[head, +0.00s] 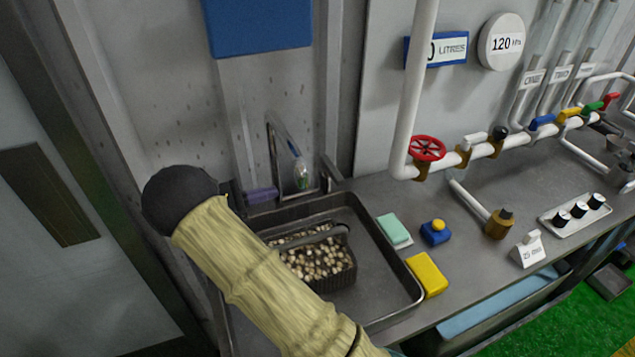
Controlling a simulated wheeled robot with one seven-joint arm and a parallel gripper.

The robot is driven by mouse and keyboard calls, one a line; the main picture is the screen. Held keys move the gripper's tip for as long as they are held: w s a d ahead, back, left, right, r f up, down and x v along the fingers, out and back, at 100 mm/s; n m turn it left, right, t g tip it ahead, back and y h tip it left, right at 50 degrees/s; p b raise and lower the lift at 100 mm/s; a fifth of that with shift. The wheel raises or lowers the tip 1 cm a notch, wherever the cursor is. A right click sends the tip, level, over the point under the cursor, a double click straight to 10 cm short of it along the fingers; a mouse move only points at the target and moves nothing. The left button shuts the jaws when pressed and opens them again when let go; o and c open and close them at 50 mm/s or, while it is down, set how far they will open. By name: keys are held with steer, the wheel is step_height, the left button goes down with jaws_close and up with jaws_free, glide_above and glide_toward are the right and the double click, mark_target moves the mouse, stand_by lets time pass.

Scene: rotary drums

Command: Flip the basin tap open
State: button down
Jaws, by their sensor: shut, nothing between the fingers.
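The basin (386,262) is a dark metal sink set in the worktop. Its tap (270,137) is a thin, tall metal arch at the back of the basin. A dark lever-like part (331,168) sticks out to the right of the tap's foot; I cannot tell surely whether it is the tap's handle or how it is set. No water is visible. My arm, in a beige sleeve with a black rounded end, crosses the left side of the basin and hides part of its rim. I cannot make out my gripper's fingers.
A basket (342,279) of pale pebbles stands in the basin. A green sponge (394,229), a blue block with a yellow knob (435,232) and a yellow sponge (427,274) lie right of it. A red valve wheel (427,148) and white pipes are further right.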

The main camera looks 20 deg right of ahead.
mark_target(331, 175)
steer(key=shift+s, duration=0.1)
steer(key=d+p, duration=0.3)
steer(key=d, duration=1.1)
steer(key=shift+p, duration=0.4)
